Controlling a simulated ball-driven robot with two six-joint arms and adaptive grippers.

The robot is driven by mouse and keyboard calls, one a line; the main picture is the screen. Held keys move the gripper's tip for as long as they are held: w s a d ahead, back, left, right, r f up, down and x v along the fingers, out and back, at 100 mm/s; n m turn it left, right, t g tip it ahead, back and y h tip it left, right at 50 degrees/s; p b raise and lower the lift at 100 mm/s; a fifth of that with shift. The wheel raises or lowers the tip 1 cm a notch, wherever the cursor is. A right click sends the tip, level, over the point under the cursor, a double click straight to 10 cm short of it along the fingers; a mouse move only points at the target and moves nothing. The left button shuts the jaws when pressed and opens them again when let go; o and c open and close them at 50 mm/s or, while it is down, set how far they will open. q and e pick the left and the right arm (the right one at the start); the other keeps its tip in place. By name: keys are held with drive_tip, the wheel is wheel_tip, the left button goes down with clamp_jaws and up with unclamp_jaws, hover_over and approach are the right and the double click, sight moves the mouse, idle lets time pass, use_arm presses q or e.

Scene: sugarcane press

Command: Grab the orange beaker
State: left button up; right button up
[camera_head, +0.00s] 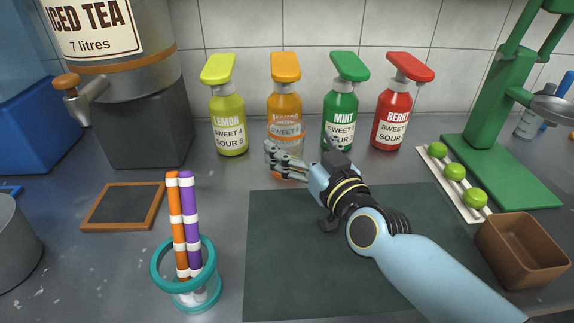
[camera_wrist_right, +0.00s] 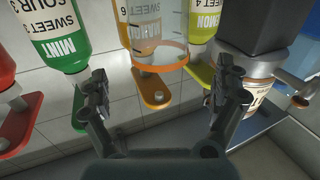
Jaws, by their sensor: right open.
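The orange beaker (camera_head: 286,133) is a clear cup with an orange rim. It stands on the counter in front of the orange syrup bottle (camera_head: 286,96); my right gripper hides part of its lower body. My right gripper (camera_head: 298,152) is open, in front of the beaker and close to it. In the right wrist view, where the scene appears upside down, the beaker (camera_wrist_right: 172,45) shows its orange rim beyond the two open fingers (camera_wrist_right: 163,78). Nothing is held between them, and I cannot tell whether a finger touches it. My left gripper is not in view.
Yellow (camera_head: 229,110), green (camera_head: 341,105) and red (camera_head: 393,105) pump bottles stand along the tiled wall. A teal stand (camera_head: 184,270) holds orange and purple sticks. Limes (camera_head: 454,172) and a brown box (camera_head: 522,250) are at right. The dark mat (camera_head: 290,270) has free room.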

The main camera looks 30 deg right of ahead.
sight(280, 119)
drive_tip(key=w, duration=0.6)
drive_tip(key=shift+w+d+r, duration=0.1)
drive_tip(key=shift+w+d, duration=0.1)
drive_tip(key=shift+w, duration=0.15)
drive_tip(key=c, duration=1.7)
drive_tip(key=shift+r, duration=0.15)
drive_tip(key=shift+c, duration=0.2)
